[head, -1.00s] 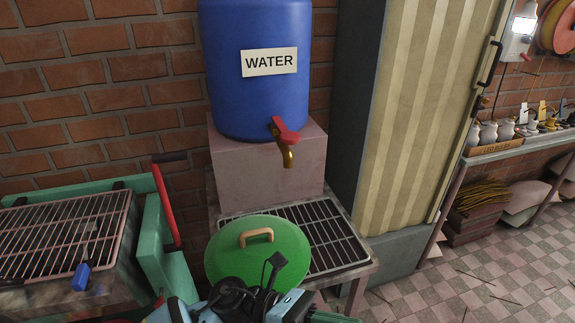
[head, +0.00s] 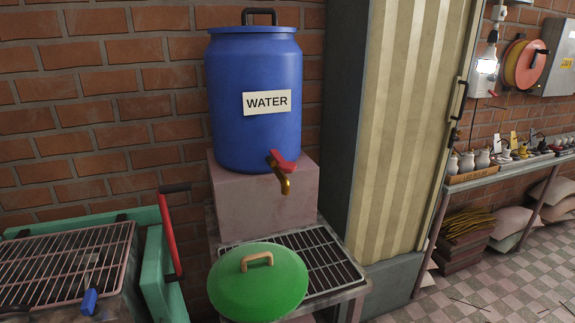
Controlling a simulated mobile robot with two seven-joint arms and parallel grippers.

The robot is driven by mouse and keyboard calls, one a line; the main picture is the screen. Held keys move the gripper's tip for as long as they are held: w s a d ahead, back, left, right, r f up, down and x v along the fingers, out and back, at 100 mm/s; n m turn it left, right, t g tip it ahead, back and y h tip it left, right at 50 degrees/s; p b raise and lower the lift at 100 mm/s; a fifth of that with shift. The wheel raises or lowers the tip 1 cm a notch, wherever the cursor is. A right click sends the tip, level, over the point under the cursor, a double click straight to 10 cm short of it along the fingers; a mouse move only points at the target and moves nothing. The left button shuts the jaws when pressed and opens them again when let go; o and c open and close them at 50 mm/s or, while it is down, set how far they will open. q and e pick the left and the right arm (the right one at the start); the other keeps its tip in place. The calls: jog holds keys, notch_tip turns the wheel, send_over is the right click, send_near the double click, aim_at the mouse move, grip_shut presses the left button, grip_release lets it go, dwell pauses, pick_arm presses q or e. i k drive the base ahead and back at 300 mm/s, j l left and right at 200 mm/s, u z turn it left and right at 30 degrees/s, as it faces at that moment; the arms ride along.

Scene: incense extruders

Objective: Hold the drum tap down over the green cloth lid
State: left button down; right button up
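The blue water drum (head: 253,95) stands upright on a pinkish block. Its tap, a brass spout (head: 285,185) with a red lever (head: 284,160), sticks out low on the front, above the metal grate. The round green lid (head: 258,290), with a tan handle (head: 257,258), is in front of the grate and below the tap. What bears it from beneath is hidden, and I cannot tell whether it is cloth. Neither of my grippers shows in the head view now.
The block (head: 262,207) stands on a small table with a black grate (head: 318,262). At left is a green-sided unit with a rack (head: 68,265), a red lever (head: 169,238) and a blue-handled tool (head: 90,300). A striped cabinet (head: 410,120) stands at right. Chequered floor (head: 480,285) lies beyond.

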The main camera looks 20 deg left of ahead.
aim_at(286, 167)
jog(key=u, duration=0.35)
jog(key=i+l+u, duration=0.15)
jog(key=l+u, duration=0.15)
jog(key=u, duration=0.2)
jog(key=l+u, duration=0.65)
jog(key=l, duration=0.2)
jog(key=i+l+u, duration=0.2)
jog(key=l, duration=1.05)
jog(key=k+l+u, duration=0.1)
jog(key=l, duration=0.65)
